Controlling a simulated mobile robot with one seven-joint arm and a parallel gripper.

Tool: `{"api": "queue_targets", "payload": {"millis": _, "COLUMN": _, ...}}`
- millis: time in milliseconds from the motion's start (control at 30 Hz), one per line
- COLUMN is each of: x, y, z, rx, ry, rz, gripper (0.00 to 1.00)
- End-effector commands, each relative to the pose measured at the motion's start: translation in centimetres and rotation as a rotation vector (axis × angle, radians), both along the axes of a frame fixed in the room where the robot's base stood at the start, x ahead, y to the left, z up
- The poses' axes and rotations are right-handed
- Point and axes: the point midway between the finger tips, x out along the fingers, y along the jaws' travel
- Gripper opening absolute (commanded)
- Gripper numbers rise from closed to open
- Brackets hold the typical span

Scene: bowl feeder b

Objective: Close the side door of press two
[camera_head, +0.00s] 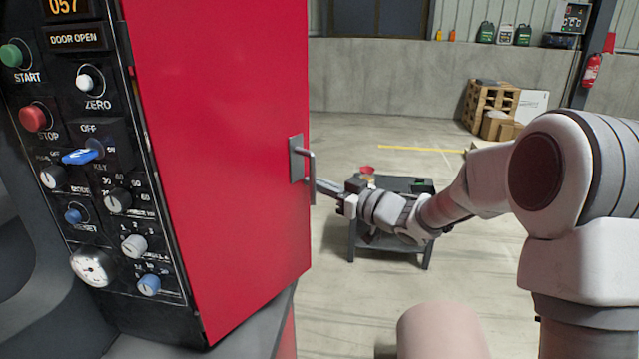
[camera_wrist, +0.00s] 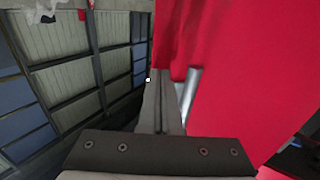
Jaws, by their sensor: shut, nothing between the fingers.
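The red side door (camera_head: 225,150) of the press shows as a tall flat panel beside the black control panel. A grey bar handle (camera_head: 310,165) on a plate sits near its right edge. A sign (camera_head: 77,38) on the control panel reads "DOOR OPEN". My gripper (camera_head: 322,188) reaches in from the right, its fingertips at the door's right edge by the handle's lower part. In the wrist view my shut, empty fingers (camera_wrist: 163,105) lie beside the silver handle (camera_wrist: 190,92), in front of the red door (camera_wrist: 245,70). I cannot tell whether they touch.
The control panel (camera_head: 75,170) carries several knobs, buttons and a blue key switch (camera_head: 83,155). A small dark table (camera_head: 400,187) with a red container (camera_head: 367,171) stands behind my gripper. Pallets (camera_head: 488,103) and boxes stand at the far wall. The floor between is mostly clear.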

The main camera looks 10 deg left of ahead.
Motion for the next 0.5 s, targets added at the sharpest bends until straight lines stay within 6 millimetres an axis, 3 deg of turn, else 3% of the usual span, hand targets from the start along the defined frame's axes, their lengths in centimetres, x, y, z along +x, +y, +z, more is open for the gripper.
{"api": "queue_targets", "payload": {"millis": 500, "x": 3.4, "y": 6.6, "z": 0.4, "rx": 0.003, "ry": 0.001, "rz": 0.244, "gripper": 0.00}}
